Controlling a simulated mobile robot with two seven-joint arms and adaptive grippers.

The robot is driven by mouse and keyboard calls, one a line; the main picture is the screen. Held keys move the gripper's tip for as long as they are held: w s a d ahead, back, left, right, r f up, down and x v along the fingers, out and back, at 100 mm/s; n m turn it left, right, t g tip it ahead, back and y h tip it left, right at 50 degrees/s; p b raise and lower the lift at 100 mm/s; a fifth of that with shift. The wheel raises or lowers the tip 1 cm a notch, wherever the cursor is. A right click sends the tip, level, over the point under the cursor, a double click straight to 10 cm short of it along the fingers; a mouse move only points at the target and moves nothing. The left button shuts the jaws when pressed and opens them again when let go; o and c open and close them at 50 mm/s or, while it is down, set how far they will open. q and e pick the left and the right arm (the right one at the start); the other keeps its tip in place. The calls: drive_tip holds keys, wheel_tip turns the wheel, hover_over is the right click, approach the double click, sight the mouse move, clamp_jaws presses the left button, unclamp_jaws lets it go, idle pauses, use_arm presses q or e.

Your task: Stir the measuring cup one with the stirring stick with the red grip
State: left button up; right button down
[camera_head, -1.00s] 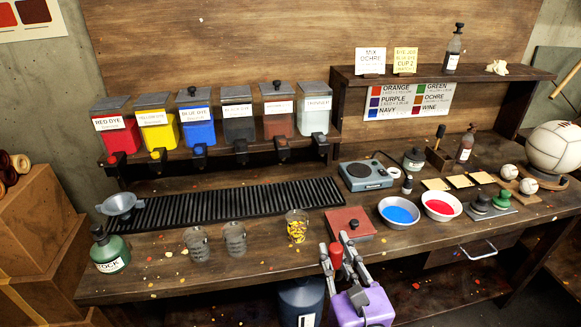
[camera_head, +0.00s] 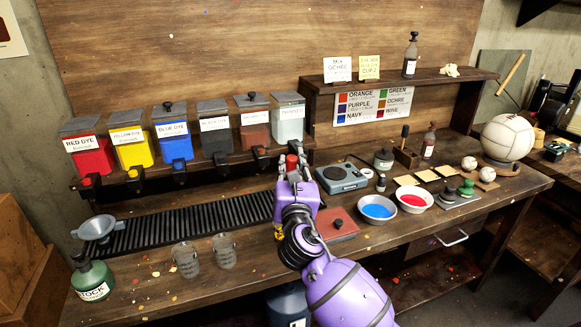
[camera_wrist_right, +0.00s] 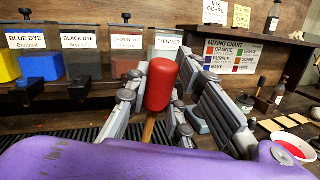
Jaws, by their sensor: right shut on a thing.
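My right gripper (camera_head: 296,178) is shut on the stirring stick with the red grip (camera_head: 293,163), above the bench near the drip rack. In the right wrist view the red grip (camera_wrist_right: 161,84) stands nearly upright between the fingers, with a wooden shaft (camera_wrist_right: 148,130) below; its lower end is hidden. A measuring cup with yellow bits (camera_head: 278,231) is mostly hidden behind my right gripper and arm. Two clear measuring cups (camera_head: 186,260) (camera_head: 224,251) stand to its left and look empty. I cannot read which is cup one. My left gripper is out of view.
A red-brown square pad (camera_head: 336,226) and bowls of blue (camera_head: 377,208) and red (camera_head: 412,201) liquid lie right of my arm. Dye dispensers (camera_head: 172,138) line the back above the black rack (camera_head: 160,234). A funnel (camera_head: 98,229) and green stock bottle (camera_head: 91,276) stand left.

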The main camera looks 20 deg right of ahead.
drive_tip(key=shift+s+f+b, duration=0.15)
drive_tip(key=shift+f+b, duration=0.2)
drive_tip(key=shift+f, duration=0.5)
drive_tip(key=shift+f+b, duration=3.45)
drive_tip(key=shift+f, duration=2.5)
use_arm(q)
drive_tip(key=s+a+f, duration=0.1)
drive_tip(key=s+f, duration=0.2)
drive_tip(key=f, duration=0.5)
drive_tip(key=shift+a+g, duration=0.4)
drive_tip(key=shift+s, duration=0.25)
